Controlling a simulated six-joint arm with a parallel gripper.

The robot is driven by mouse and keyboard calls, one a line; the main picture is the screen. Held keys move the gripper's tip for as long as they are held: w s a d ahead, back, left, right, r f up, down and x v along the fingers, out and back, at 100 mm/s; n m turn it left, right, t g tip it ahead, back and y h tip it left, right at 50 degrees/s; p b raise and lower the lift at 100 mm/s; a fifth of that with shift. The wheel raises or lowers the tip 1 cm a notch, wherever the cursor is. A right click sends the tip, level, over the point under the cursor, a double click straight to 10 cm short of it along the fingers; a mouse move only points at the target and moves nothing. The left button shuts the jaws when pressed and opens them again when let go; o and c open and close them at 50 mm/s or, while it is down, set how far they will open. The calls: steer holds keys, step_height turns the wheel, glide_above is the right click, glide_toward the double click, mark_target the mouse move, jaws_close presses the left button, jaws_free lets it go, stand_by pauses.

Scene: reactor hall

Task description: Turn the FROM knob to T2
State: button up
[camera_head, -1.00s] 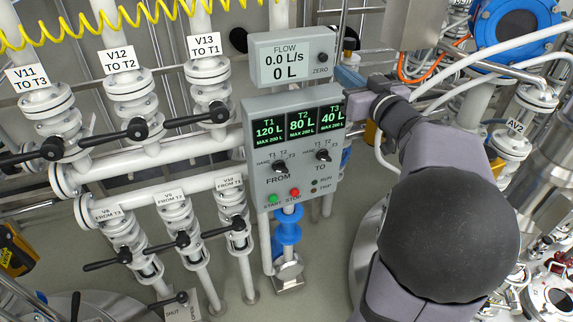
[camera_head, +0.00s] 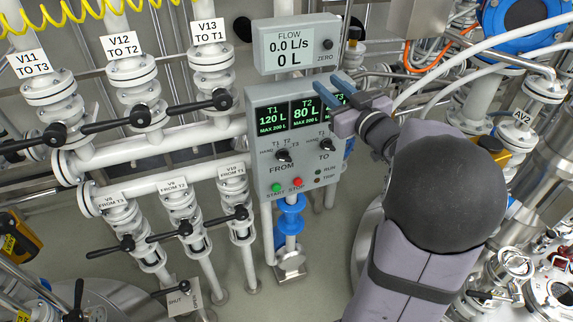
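The grey control panel (camera_head: 262,186) stands mid-view with tank displays for T1, T2 and T3. The FROM knob (camera_head: 283,156) is a small black knob at the panel's lower left, with HAND, T1, T2 and T3 marks around it. Its pointer is too small to read surely. The similar TO knob (camera_head: 325,144) is to its right. My gripper (camera_head: 328,88) is in front of the panel's upper right, above and right of the FROM knob and apart from it. Its two bluish fingers are spread with nothing between them. They hide much of the T3 display.
A flow meter box (camera_head: 296,47) with a ZERO button sits just above my gripper. START (camera_head: 277,188) and STOP (camera_head: 298,182) buttons lie below the FROM knob. Valves with black handles (camera_head: 141,116) and white pipes fill the left. Space before the panel's lower left is free.

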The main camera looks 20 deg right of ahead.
steer(key=a+f+n+b, duration=0.2)
steer(key=a+f+n, duration=0.3)
steer(key=f, duration=0.8)
steer(key=n+h+b, duration=0.2)
steer(key=n, duration=0.2)
glide_toward(285, 161)
steer(key=w, duration=0.2)
steer(key=shift+s+d, duration=0.15)
steer(key=w+b, duration=0.2)
steer(key=b, duration=0.1)
steer(key=shift+w+r, duration=0.1)
steer(key=shift+w, duration=0.3)
steer(key=w+p, duration=0.1)
steer(key=w, duration=0.2)
steer(key=shift+r+p, duration=0.1)
steer(key=shift+p, duration=0.25)
steer(key=shift+w, duration=0.8)
steer(key=shift+c, duration=0.7)
